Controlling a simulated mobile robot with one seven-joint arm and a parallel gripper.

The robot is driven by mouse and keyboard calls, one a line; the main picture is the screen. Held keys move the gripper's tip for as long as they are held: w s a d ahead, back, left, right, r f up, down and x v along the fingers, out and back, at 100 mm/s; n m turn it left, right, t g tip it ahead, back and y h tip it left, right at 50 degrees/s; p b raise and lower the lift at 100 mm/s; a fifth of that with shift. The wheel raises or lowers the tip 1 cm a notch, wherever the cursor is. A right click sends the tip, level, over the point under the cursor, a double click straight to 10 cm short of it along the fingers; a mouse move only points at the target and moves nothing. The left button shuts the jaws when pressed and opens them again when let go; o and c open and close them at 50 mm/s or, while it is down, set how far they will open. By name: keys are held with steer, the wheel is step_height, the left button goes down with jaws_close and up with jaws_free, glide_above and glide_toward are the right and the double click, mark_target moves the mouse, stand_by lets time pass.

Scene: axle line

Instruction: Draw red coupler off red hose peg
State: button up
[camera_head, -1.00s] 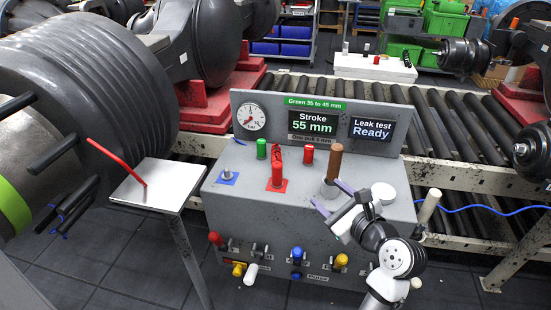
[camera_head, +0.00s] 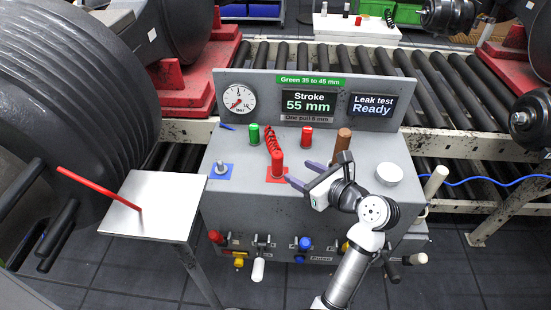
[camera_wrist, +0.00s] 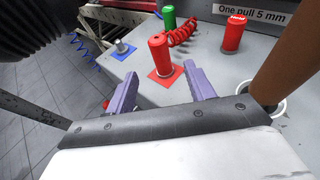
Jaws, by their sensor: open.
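The red coupler (camera_head: 277,163) stands upright on a red square (camera_head: 277,175) on top of the grey test bench (camera_head: 240,195). A coiled red hose (camera_head: 272,139) runs back from it. The peg under it is hidden. In the wrist view the coupler (camera_wrist: 159,53) stands ahead of my fingers, with the red coil (camera_wrist: 183,28) behind it. My gripper (camera_head: 297,173) is open and empty, just right of the coupler in the head view. Its purple fingers point toward the coupler, and no contact shows. In the wrist view the gripper (camera_wrist: 165,88) has its fingers wide apart.
A bare peg on a blue square (camera_head: 221,170) is at the left. A green cylinder (camera_head: 254,134) and another red cylinder (camera_head: 306,137) stand behind. A brown upright cylinder (camera_head: 342,142) and a white bowl (camera_head: 389,174) are at the right. The display panel (camera_head: 310,103) rises behind.

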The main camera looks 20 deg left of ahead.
mark_target(281, 161)
steer(key=x, duration=0.4)
steer(key=shift+w+a, duration=0.25)
steer(key=shift+a, duration=0.05)
steer(key=shift+p+x, duration=0.75)
steer(key=shift+x, duration=1.95)
steer(key=shift+r, duration=0.15)
steer(key=c, duration=1.1)
